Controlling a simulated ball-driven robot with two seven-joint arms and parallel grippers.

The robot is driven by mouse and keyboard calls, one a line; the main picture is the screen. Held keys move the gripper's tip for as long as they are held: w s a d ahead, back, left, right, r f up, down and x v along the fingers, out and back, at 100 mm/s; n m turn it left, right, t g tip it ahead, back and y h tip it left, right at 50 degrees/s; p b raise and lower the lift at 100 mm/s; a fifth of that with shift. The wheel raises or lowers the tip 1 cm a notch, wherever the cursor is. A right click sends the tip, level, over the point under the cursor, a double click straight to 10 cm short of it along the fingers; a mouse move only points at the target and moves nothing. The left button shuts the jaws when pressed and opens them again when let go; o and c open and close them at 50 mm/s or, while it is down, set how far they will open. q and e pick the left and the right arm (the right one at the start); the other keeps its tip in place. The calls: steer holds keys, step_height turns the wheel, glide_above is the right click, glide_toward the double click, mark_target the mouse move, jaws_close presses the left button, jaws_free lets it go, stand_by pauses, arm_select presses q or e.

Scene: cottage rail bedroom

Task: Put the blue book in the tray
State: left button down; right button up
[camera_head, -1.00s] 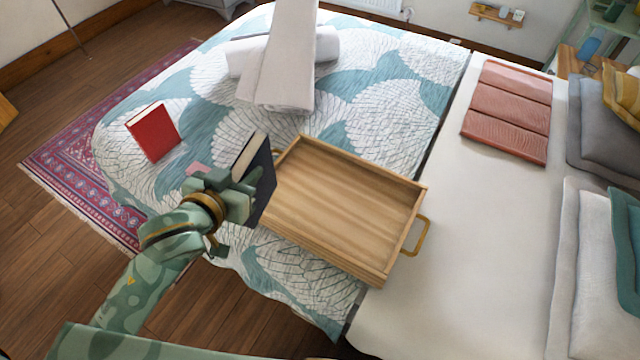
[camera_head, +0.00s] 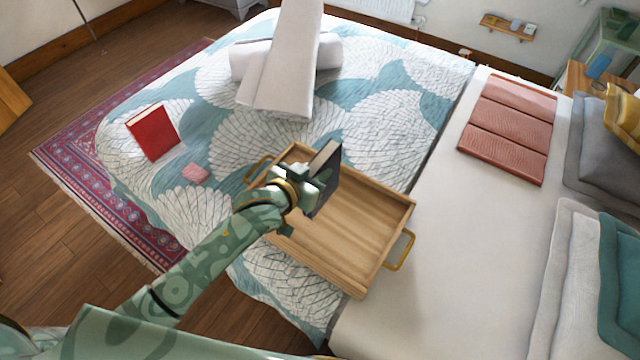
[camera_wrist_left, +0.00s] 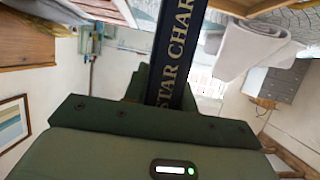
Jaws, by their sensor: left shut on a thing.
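The dark blue book (camera_head: 325,183) is upright in my left gripper (camera_head: 308,180), which is shut on it. In the left wrist view the book's spine (camera_wrist_left: 176,62) shows gold letters reading "STAR CHAR", the rest cut off. The wooden tray (camera_head: 362,228) lies on the bed with brass-coloured handles at two ends. The book and gripper appear over the tray's far left part in the head view. I cannot tell whether the book's lower edge touches the tray floor. My right gripper is not in view.
A red book (camera_head: 152,132) stands on the bed at the left, with a small pink item (camera_head: 196,172) near it. Rolled and folded white towels (camera_head: 275,85) lie behind the tray. A folded pink throw (camera_head: 510,125) lies at the right. The tray's right part is bare.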

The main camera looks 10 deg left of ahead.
arm_select(q)
steer(key=shift+w+d+f, duration=0.15)
steer(key=shift+d+f, duration=0.05)
steer(key=shift+d, duration=0.05)
steer(key=f+b, duration=0.2)
steer(key=f, duration=0.1)
steer(key=shift+w+d+f, duration=0.1)
steer(key=shift+d+f, duration=0.1)
steer(key=shift+f, duration=0.1)
steer(key=c, duration=1.1)
jaws_free()
steer(key=shift+f, duration=0.15)
